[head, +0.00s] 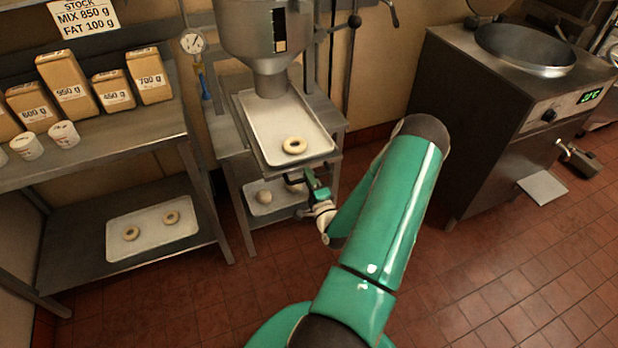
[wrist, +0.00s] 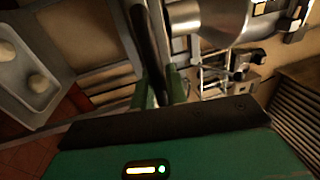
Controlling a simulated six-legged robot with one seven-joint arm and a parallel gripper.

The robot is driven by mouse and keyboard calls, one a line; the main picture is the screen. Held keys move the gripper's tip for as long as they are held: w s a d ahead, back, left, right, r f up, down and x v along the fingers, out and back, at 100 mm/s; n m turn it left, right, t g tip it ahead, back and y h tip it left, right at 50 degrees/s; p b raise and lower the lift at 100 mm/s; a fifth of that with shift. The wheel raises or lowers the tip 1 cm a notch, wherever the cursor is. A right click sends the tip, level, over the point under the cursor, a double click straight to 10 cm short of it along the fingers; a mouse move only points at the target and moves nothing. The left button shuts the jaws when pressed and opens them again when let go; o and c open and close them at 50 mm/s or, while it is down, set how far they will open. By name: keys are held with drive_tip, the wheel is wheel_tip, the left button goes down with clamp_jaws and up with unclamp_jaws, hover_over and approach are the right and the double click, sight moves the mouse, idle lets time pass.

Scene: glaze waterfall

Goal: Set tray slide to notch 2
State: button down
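In the head view a pale metal tray (head: 312,131) lies on the small steel stand under the hopper (head: 265,45), with one ring of dough (head: 294,145) near its front end. My gripper (head: 309,181) is at the stand's front edge, just below the tray's front end. In the wrist view a dark bar (wrist: 146,35) runs between the green fingertips (wrist: 161,88). The fingers stand apart on either side of it; whether they press on it is not clear. The slide's notches and any notch marks cannot be made out.
A lower tray (head: 285,199) with a dough ball (head: 264,197) sits beneath. A left shelf holds paper bags (head: 68,88), cups (head: 63,134) and a tray with two rings (head: 152,228). A fryer (head: 500,110) stands right. Tiled floor (head: 470,270) between is free.

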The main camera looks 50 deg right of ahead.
sight(298, 156)
drive_tip(key=x, duration=0.3)
drive_tip(key=f+x, duration=0.1)
drive_tip(key=x, duration=0.5)
drive_tip(key=shift+w+d+f, duration=0.15)
drive_tip(key=shift+w+f, duration=0.05)
drive_tip(key=shift+f, duration=0.2)
drive_tip(key=c, duration=1.5)
unclamp_jaws()
drive_tip(key=v, duration=1.4)
drive_tip(key=shift+r, duration=0.1)
drive_tip(key=shift+w, duration=0.1)
